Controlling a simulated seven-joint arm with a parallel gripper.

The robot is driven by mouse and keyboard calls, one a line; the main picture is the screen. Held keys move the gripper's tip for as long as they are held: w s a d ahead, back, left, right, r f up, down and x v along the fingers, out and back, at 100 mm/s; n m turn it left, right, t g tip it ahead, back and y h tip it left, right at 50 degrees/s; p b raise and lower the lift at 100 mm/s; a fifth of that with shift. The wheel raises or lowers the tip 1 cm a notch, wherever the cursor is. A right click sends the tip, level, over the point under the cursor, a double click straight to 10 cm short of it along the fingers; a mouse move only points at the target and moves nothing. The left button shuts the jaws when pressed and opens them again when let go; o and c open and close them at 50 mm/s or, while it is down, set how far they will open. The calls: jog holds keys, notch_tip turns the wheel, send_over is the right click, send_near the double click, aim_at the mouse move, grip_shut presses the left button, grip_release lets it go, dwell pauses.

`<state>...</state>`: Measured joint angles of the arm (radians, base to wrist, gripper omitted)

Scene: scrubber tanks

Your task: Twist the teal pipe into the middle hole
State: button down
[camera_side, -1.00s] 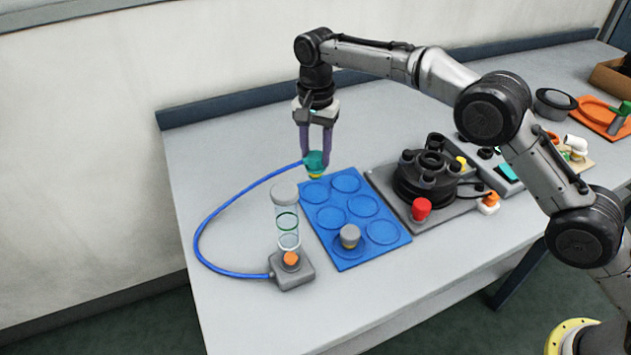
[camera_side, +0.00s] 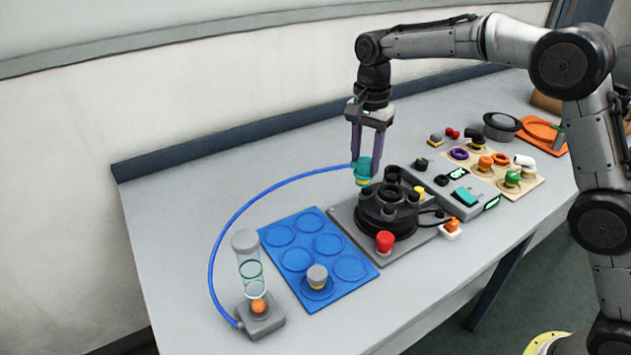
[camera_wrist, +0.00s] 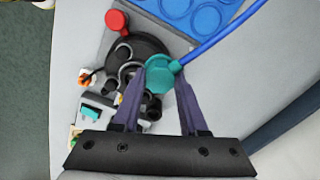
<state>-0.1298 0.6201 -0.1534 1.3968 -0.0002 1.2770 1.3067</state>
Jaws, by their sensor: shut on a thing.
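My gripper (camera_side: 367,160) is shut on the teal pipe (camera_side: 363,172), a teal fitting with a yellow lower end and a blue hose (camera_side: 262,192) on its side. In the side view it is upright, just above the back of the black round scrubber base (camera_side: 387,213), which has several raised holes around its top. In the wrist view the teal pipe (camera_wrist: 160,75) sits between my purple fingers, at the edge of the black base (camera_wrist: 130,62). The middle hole is partly hidden, and I cannot tell how far the pipe is above the base.
The blue tray (camera_side: 325,290) with round recesses holds a grey-capped piece (camera_side: 317,275). The hose runs to a clear tube (camera_side: 249,265) on a grey stand. A red knob (camera_side: 385,241) stands at the base's front. A panel (camera_side: 460,190) with switches lies to the right.

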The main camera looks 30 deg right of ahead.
jog(key=s+d+r+m, duration=0.2)
jog(key=d+r, duration=0.2)
jog(key=d, duration=0.3)
jog(key=shift+s+a+f, duration=0.1)
jog(key=shift+a+f, duration=0.05)
jog(key=shift+f, duration=1.3)
jog(key=shift+s+a+f, duration=0.1)
jog(key=shift+f, duration=1.3)
jog(key=shift+f, duration=0.35)
jog(key=shift+f, duration=0.35)
jog(key=shift+f, duration=0.75)
grip_release()
dwell(0.6)
dwell(0.4)
